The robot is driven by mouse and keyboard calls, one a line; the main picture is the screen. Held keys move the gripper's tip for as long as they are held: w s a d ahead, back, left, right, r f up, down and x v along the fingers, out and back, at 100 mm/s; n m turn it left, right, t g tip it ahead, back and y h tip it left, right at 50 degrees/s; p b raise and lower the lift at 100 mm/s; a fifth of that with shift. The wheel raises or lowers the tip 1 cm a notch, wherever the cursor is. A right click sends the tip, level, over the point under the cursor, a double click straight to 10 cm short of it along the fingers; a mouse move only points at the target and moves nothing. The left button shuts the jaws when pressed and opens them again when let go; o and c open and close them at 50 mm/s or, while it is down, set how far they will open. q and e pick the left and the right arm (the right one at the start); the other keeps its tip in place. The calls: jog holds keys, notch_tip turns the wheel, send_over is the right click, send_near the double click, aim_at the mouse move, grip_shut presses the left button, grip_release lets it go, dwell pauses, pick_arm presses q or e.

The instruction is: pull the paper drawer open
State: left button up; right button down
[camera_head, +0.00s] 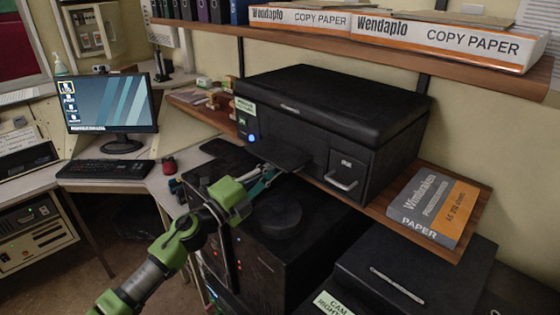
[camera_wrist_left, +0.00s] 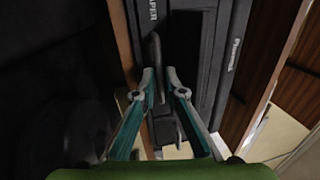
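The black printer (camera_head: 320,112) stands on the brown wall shelf. The paper drawer (camera_head: 348,168) is at the right of its front and looks flush, with a pale handle (camera_head: 341,182). The flat dark tray (camera_head: 281,155) juts out left of the drawer. My left gripper (camera_head: 271,173) is near this tray, left of the handle; its tips are partly hard to see. In the left wrist view its fingers (camera_wrist_left: 160,76) are apart, with a narrow gap, facing the dark printer front (camera_wrist_left: 212,65). A thin dark grey bar shows beyond the tips; I cannot tell whether it is the handle. My right gripper is not in view.
A black cabinet (camera_head: 305,240) with a round disc on top is below the gripper. A paper pack (camera_head: 432,208) lies on the shelf right of the printer. A monitor (camera_head: 111,103) and keyboard (camera_head: 104,168) are on the left desk. The upper shelf holds copy paper boxes.

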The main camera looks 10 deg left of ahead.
pick_arm(q)
jog(key=shift+x, duration=1.25)
jog(key=shift+f, duration=0.1)
grip_shut()
jog(key=shift+a, duration=0.1)
